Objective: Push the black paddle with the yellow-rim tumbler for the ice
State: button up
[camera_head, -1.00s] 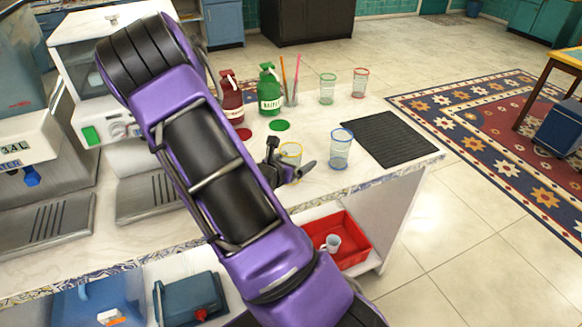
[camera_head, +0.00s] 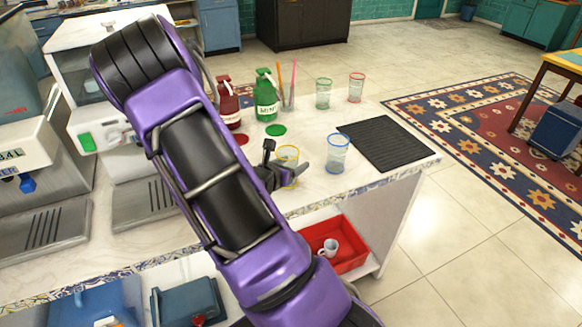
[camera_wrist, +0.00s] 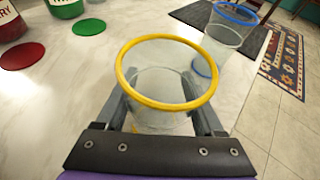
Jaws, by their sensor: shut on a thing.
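The clear yellow-rim tumbler (camera_wrist: 166,88) stands upright between the two fingers of my gripper (camera_wrist: 165,112), which is shut on it. In the head view the yellow-rim tumbler (camera_head: 288,155) and my gripper (camera_head: 287,172) are at the counter, left of the blue-rim tumbler (camera_head: 337,153). In the wrist view I look down into the tumbler, and it looks empty. I cannot make out the black paddle; my arm covers part of the machines on the left.
The blue-rim tumbler stands close by on the right. Beyond are a black mat (camera_head: 388,145), green-rim (camera_head: 323,94) and red-rim (camera_head: 356,88) tumblers, and green (camera_head: 265,97) and dark red (camera_head: 228,105) pump bottles. A white machine (camera_head: 110,125) stands left, and a red bin (camera_head: 347,260) sits below the counter.

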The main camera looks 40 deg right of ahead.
notch_tip(320, 180, up, 9)
jog(key=shift+r+p, duration=0.2)
jog(key=shift+p, duration=0.5)
